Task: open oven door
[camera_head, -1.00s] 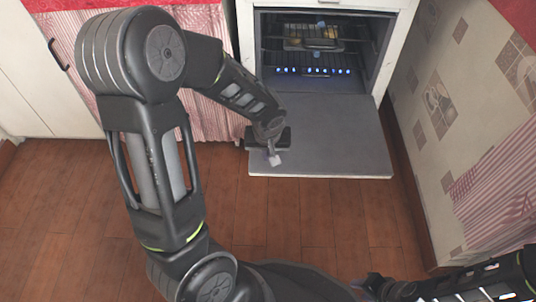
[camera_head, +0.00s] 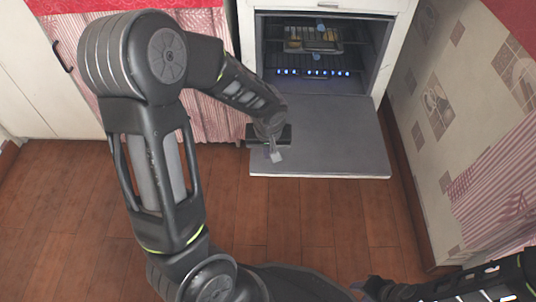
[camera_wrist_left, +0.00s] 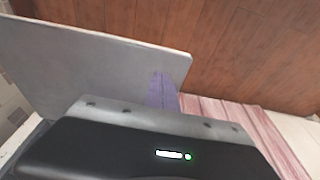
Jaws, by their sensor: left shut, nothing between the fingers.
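The oven (camera_head: 325,45) stands at the back with its door (camera_head: 335,135) swung down flat, the grey inner side facing up. In the head view my left gripper (camera_head: 276,155) is over the left part of the door; its fingers are shut with nothing between them. Whether it touches the door cannot be told. In the left wrist view the door (camera_wrist_left: 95,60) fills the upper left, and a bluish fingertip (camera_wrist_left: 162,92) shows near its corner. My right gripper (camera_head: 368,284) shows only partly at the bottom right, dark, and its jaws are not clear.
Inside the oven a rack holds a pan (camera_head: 313,40) with food, above a row of blue lights. A striped curtain (camera_head: 205,112) hangs left of the oven, and a patterned wall (camera_head: 465,110) stands on the right. The wooden floor (camera_head: 310,220) in front is clear.

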